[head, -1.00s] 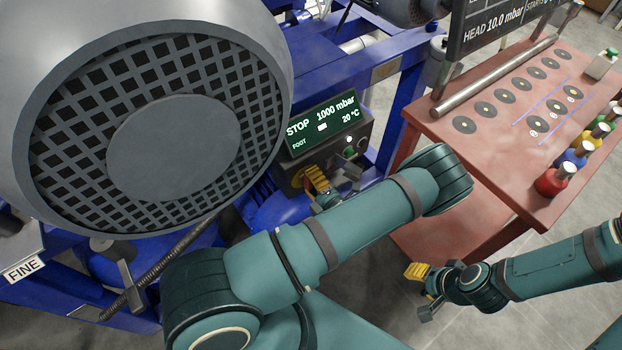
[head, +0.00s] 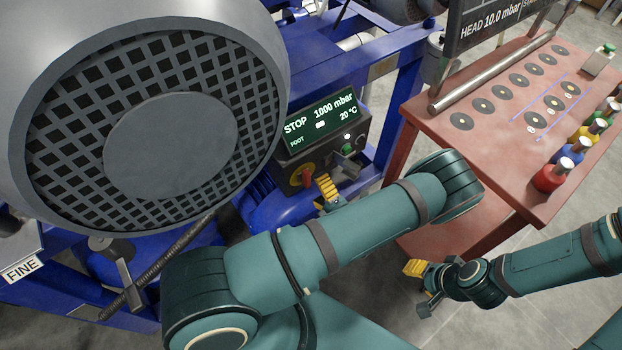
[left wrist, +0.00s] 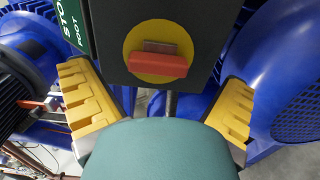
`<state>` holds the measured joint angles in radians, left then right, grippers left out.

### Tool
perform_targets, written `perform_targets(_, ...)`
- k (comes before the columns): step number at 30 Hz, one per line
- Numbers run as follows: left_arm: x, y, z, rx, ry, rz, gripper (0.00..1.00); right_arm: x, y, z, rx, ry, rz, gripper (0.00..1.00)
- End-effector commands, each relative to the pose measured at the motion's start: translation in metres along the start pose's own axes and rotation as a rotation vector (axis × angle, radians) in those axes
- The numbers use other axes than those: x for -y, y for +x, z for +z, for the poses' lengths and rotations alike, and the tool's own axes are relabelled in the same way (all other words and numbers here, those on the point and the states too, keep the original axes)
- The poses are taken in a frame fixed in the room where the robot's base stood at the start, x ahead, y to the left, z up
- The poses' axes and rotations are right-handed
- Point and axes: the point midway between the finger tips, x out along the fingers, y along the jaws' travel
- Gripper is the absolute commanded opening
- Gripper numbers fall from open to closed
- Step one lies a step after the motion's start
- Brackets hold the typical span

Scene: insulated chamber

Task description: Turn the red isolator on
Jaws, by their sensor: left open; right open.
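The red isolator (head: 302,175) is a red handle on a yellow round plate, on the front of a dark control box below the display. In the left wrist view the isolator's red handle (left wrist: 158,62) lies nearly level, centred ahead of my fingers. My left gripper (head: 327,190) is open, just right of and in front of the isolator in the head view. Its yellow fingers (left wrist: 160,108) stand wide apart on either side below the handle and do not touch it. My right gripper (head: 422,285) is open and empty, low at the right over the floor.
The display (head: 320,122) reads STOP, 1000 mbar, 20 °C. A green button (head: 347,150) sits below it. Blue frame bars and a large grey vented housing (head: 172,145) stand close by. A red table (head: 470,150) with several coloured bottles is at the right.

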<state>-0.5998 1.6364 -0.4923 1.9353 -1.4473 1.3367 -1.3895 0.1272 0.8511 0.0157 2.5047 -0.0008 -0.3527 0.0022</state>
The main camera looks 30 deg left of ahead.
Motion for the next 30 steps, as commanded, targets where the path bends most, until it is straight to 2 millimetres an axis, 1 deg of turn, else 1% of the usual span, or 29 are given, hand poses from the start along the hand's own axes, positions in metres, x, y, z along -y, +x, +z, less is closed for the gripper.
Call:
perform_targets(1, 0.0, -0.009, 0.001, 0.003, 0.0, -0.001, 1.0, 0.0, 0.0, 0.0, 0.0, 0.0, 0.0, 0.47)
perform_targets(3, 0.0, -0.019, 0.0, 0.002, 0.0, -0.001, 1.0, 0.0, 0.0, 0.0, 0.0, 0.0, 0.0, 0.47)
perform_targets(6, 0.0, -0.029, 0.0, 0.002, -0.001, -0.001, 1.0, 0.0, 0.0, 0.0, 0.0, 0.0, 0.0, 0.47)
perform_targets(9, 0.0, -0.034, 0.0, 0.001, 0.0, -0.001, 1.0, 0.0, 0.0, 0.0, 0.0, 0.0, 0.0, 0.47)
perform_targets(30, 0.0, -0.036, 0.0, 0.0, 0.0, -0.001, 1.0, 0.0, 0.0, 0.0, 0.0, 0.0, 0.0, 0.47)
